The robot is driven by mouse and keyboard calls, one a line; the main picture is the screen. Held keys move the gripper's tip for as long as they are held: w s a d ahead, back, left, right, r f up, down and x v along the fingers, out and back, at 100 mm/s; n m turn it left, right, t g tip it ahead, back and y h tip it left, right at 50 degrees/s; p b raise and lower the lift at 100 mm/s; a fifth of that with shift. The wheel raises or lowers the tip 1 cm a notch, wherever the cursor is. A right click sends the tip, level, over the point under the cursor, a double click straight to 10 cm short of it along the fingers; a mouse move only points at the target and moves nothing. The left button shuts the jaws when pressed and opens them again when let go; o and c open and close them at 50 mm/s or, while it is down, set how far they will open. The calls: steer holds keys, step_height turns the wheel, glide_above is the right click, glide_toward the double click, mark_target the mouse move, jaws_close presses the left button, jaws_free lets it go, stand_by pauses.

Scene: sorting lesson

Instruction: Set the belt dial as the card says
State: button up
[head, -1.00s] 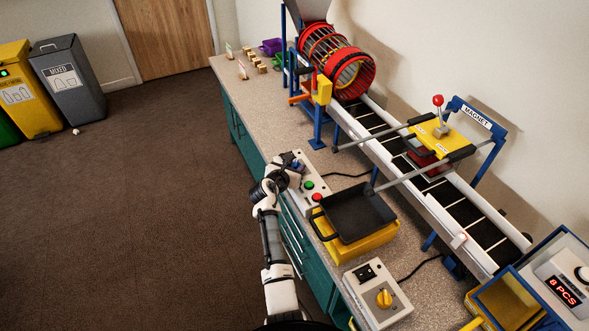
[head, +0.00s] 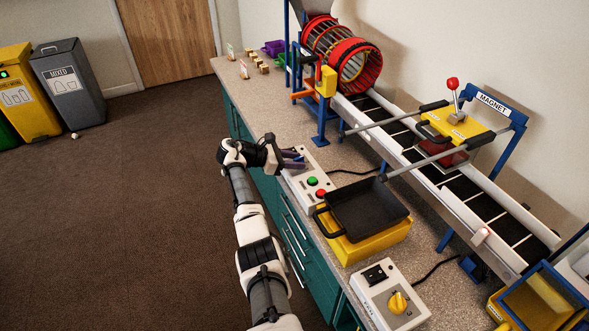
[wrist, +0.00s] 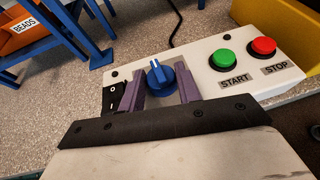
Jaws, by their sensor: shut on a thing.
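The blue dial (wrist: 160,76) sits on a white control box (wrist: 205,73), with a white mark on its knob. My gripper (wrist: 159,90) has its two purple fingers on either side of the dial, shut on it. In the head view my gripper (head: 292,159) reaches over the far end of the control box (head: 305,187) from the left. The box also carries a green START button (wrist: 222,58), a red STOP button (wrist: 263,47) and a black rocker switch (wrist: 114,99). The dial's scale is hidden. Small upright cards (head: 243,69) stand at the bench's far end, too small to read.
A black tray (head: 368,208) on a yellow base stands close to the control box. A second box with a yellow knob (head: 397,302) is nearer. The conveyor belt (head: 463,187) with its magnet frame runs along the wall side. Open floor lies left of the bench.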

steer(key=shift+f+m+g+b, duration=0.1)
steer(key=shift+m+g+b, duration=0.65)
steer(key=shift+b, duration=0.3)
steer(key=o, duration=1)
steer(key=shift+h, duration=0.3)
steer(key=shift+a, duration=0.1)
steer(key=b+v, duration=0.2)
steer(key=v, duration=1.1)
steer(key=shift+a+r+b, duration=0.25)
steer(key=shift+b, duration=0.15)
